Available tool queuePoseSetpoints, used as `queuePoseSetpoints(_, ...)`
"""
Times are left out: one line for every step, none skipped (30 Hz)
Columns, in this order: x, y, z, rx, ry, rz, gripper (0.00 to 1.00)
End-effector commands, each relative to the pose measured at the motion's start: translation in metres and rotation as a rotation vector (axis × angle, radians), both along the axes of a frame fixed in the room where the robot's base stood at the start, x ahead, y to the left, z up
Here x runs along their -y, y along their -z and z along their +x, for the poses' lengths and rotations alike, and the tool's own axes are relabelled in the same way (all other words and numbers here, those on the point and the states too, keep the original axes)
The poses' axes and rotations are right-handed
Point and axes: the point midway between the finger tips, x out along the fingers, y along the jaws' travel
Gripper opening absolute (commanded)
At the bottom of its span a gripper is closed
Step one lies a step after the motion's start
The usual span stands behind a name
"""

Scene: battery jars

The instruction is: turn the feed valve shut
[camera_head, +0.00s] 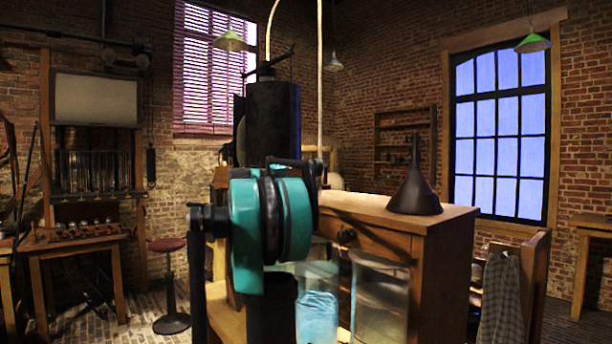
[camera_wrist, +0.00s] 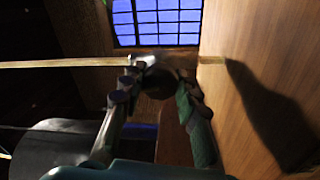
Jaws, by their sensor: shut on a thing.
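The feed valve appears as a dark round knob (camera_wrist: 157,84) on a pale tube (camera_wrist: 60,64) in the wrist view. My gripper (camera_wrist: 160,66) has its two fingers on either side of the knob and is shut on it. The handle's exact angle cannot be told. In the head view the pale tube (camera_head: 320,90) comes down from above to the level of the cabinet top. There my teal and black arm hides the valve and most of my gripper.
Below are a glass jar with blue liquid (camera_head: 317,309) and a second clear jar (camera_head: 380,300). A stool (camera_head: 170,290) stands on the floor at left.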

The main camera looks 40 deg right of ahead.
Motion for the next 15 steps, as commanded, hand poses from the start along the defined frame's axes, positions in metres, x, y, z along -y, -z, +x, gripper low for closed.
queuePoseSetpoints(-0.0002,0.0002,0.0001,0.031,0.0,0.003,0.02)
queuePoseSetpoints(-0.0002,0.0001,0.0001,0.051,0.0,0.005,0.02)
queuePoseSetpoints(-0.0002,0.0001,0.0,0.076,0.0,0.007,0.02)
queuePoseSetpoints(-0.0002,0.0,0.0,0.093,0.0,0.008,0.02)
queuePoseSetpoints(-0.0002,0.0,-0.0001,0.109,0.0,0.01,0.02)
queuePoseSetpoints(-0.0002,0.0,-0.0002,0.129,0.0,0.011,0.02)
queuePoseSetpoints(-0.0003,0.0,-0.0003,0.142,0.001,0.012,0.02)
queuePoseSetpoints(-0.0003,0.0,-0.0003,0.155,0.0,0.013,0.02)
queuePoseSetpoints(-0.0003,-0.0001,-0.0005,0.17,0.0,0.014,0.02)
queuePoseSetpoints(-0.0003,-0.0001,-0.0005,0.179,0.001,0.015,0.02)
queuePoseSetpoints(-0.0002,-0.0001,-0.0006,0.189,0.001,0.016,0.02)
queuePoseSetpoints(-0.0003,0.0,-0.0006,0.199,0.001,0.016,0.02)
queuePoseSetpoints(-0.0002,-0.0001,-0.0006,0.205,0.001,0.017,0.02)
queuePoseSetpoints(-0.0002,0.0,-0.0007,0.211,0.001,0.018,0.02)
queuePoseSetpoints(-0.0002,0.0,-0.0007,0.218,0.001,0.018,0.02)
